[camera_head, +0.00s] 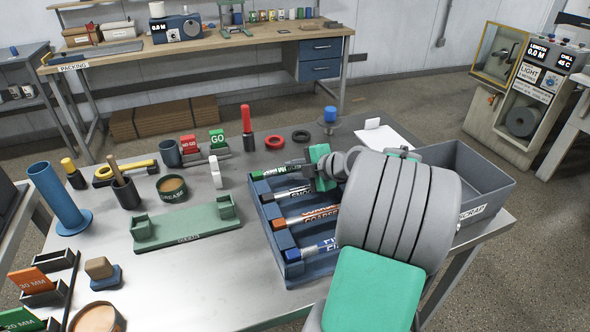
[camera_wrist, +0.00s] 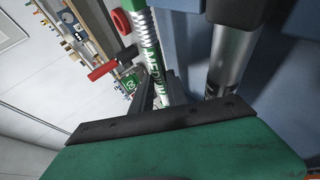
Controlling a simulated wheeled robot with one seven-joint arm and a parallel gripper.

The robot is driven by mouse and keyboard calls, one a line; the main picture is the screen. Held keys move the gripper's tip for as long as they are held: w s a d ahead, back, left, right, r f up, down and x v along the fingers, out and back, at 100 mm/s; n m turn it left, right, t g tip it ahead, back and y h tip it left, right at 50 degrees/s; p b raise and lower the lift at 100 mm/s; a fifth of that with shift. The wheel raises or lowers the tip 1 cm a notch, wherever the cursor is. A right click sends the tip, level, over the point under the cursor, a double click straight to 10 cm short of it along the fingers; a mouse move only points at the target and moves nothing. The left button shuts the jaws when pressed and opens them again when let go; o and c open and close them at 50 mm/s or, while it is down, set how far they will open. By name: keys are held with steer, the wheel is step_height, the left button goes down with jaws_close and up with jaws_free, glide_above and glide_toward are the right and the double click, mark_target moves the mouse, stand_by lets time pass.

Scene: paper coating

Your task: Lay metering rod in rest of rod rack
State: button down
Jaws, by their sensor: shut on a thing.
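The blue rod rack (camera_head: 300,273) stands near the right front of the table. Black-, orange- and blue-ended rods lie in its rests. The metering rod with a green end (camera_head: 260,174) lies along the rack's far side; in the wrist view its green, coiled length with white lettering (camera_wrist: 148,50) shows. My gripper (camera_head: 322,168) is shut on this rod at the rack's far edge. My wrist hides the right part of the rack and the rod's far end. I cannot tell whether the rod touches its rest. A neighbouring rod (camera_wrist: 232,60) shows beside it.
A grey scrap bin (camera_head: 470,180) stands right behind my arm. A green cradle (camera_head: 188,225) lies left of the rack. Behind the rack are a red-handled tool (camera_head: 247,120), a red ring (camera_head: 275,142) and a dark ring (camera_head: 301,136).

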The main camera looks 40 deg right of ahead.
steer(key=c, duration=1.3)
jaws_free()
steer(key=shift+f, duration=0.1)
steer(key=v, duration=1.2)
